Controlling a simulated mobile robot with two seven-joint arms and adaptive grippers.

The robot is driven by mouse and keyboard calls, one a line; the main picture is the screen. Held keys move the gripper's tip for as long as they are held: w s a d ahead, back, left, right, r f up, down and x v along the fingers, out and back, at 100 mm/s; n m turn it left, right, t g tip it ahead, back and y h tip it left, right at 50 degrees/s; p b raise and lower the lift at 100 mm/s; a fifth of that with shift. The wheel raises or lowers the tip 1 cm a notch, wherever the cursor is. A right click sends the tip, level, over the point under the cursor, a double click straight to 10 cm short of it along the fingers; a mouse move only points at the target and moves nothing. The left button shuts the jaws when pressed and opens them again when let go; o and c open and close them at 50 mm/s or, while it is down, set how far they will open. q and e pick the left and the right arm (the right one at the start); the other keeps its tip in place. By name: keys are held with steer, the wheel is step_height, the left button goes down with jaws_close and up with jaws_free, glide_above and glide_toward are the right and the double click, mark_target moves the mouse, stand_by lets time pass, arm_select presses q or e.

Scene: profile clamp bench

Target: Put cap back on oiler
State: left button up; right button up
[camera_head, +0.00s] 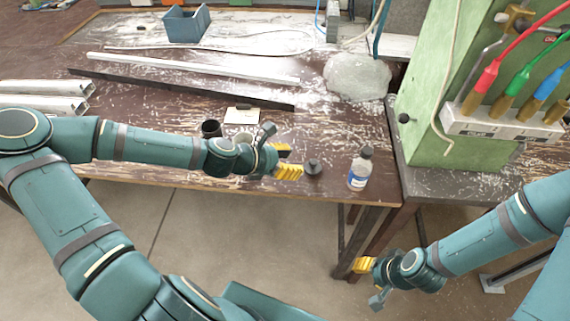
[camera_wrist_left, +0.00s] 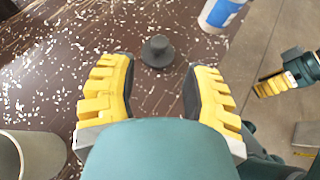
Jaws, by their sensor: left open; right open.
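The oiler (camera_head: 358,175) is a small clear bottle with a blue and white label, upright near the bench's front right corner. Its top looks dark grey, too small to make out. In the left wrist view only its lower part (camera_wrist_left: 222,14) shows, at the top edge. A small black cap (camera_head: 313,167) with a raised knob sits on the bench left of the oiler. My left gripper (camera_head: 294,162) is open just left of the cap; in the left wrist view the cap (camera_wrist_left: 158,52) lies just ahead of the open fingertips. My right gripper (camera_head: 357,265) is open and empty, low in front of the bench.
A dark cup (camera_head: 211,128) and a grey cup (camera_head: 243,137) stand behind my left wrist, near a small card (camera_head: 238,115). Long profiles (camera_head: 190,68) lie farther back. A green cabinet (camera_head: 440,90) stands at right. Bench surface between cap and oiler is clear.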

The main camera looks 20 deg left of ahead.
mark_target(312, 162)
arm_select(q)
steer(key=shift+b+x, duration=1.4)
steer(key=shift+x, duration=0.15)
steer(key=shift+b+x, duration=0.65)
steer(key=shift+x, duration=1.4)
jaws_close()
steer(key=shift+r, duration=0.15)
step_height(312, 162, up, 6)
steer(key=p, duration=0.6)
